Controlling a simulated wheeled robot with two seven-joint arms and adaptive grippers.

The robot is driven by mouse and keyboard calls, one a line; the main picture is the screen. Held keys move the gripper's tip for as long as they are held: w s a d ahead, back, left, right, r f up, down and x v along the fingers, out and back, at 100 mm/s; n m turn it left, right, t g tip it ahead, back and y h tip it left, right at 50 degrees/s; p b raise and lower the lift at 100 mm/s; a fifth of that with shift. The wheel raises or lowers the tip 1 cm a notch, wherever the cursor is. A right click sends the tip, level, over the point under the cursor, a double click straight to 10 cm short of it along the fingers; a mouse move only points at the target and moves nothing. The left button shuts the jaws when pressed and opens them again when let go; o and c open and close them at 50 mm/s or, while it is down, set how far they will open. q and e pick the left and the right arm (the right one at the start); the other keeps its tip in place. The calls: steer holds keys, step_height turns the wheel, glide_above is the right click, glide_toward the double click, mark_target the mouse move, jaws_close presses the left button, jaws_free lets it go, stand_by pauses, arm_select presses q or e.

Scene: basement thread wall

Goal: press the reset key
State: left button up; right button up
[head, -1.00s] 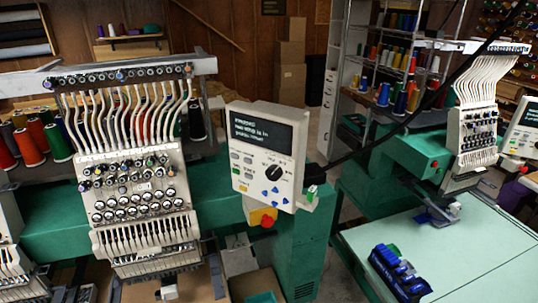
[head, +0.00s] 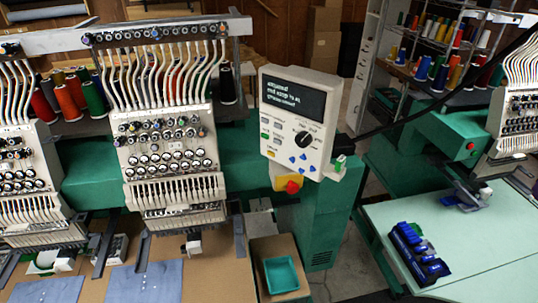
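The control panel (head: 328,127) is a light grey box on the green embroidery machine, right of the middle in the head view. It has a dark screen (head: 292,96) with white text too blurred to read fully. Below the screen are small grey keys (head: 266,122), a green key (head: 265,136), a yellow key (head: 271,153), blue arrow keys (head: 303,158) and a black knob (head: 303,140). The key labels are too small to read, so I cannot tell which is the reset key. Neither of my grippers is in view.
A red button (head: 292,187) on a yellow base sits under the panel. Needle heads with spools stand to the left. A teal tray (head: 280,275) lies in front below. A pale green table (head: 390,225) with a blue object (head: 418,255) is at right. A black cable crosses behind the panel.

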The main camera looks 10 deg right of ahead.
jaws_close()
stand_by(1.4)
